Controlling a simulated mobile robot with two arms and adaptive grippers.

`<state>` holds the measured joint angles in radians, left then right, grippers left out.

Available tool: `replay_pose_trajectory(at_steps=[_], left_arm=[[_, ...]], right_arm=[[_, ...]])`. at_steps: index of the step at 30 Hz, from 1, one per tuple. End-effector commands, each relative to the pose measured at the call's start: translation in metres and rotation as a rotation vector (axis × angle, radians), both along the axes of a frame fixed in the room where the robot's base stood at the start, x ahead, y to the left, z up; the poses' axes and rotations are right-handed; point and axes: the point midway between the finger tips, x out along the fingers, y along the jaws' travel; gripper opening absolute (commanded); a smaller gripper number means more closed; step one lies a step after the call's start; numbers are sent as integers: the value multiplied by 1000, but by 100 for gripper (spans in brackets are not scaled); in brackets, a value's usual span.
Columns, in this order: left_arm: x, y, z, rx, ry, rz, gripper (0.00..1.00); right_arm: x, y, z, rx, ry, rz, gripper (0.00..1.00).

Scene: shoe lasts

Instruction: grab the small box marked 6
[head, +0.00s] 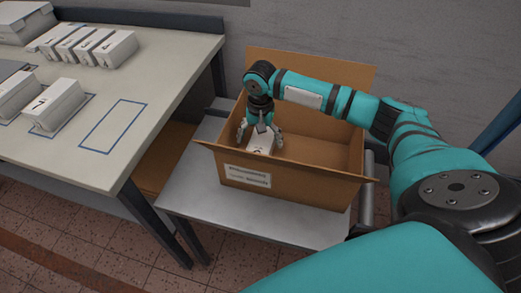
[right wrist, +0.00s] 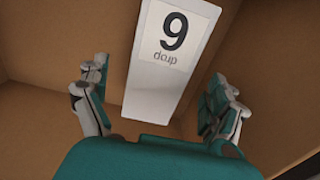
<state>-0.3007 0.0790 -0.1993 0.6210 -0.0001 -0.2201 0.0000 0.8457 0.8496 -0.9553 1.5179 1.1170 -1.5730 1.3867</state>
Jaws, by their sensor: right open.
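The small white box (head: 261,146) is inside the open cardboard carton, near its left end. In the right wrist view the small box (right wrist: 160,75) carries a label with a digit that looks like a 9. The word under the digit looks inverted, so it fits a 6 seen upside down. My right gripper (head: 260,137) reaches down into the carton over the box. Its fingers are open on either side of the box, and in the right wrist view gaps show between them and it. My left gripper is in neither view.
The cardboard carton (head: 300,185), with raised walls and flaps, stands on a grey stand (head: 190,190). A table (head: 150,80) at left holds several white boxes (head: 105,48), one marked 7 (head: 52,103), and an empty blue outline. The carton's right part looks empty.

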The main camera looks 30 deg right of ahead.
Motion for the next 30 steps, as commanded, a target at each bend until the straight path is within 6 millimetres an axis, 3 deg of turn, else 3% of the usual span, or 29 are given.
replay_pose_trajectory(at_steps=[6,14,30], left_arm=[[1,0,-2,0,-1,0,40],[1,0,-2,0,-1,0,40],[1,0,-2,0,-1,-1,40]], right_arm=[[0,-1,-29,-1,2,1,94],[0,-1,-31,-1,-1,2,94],[0,-1,-31,-1,-1,1,28]])
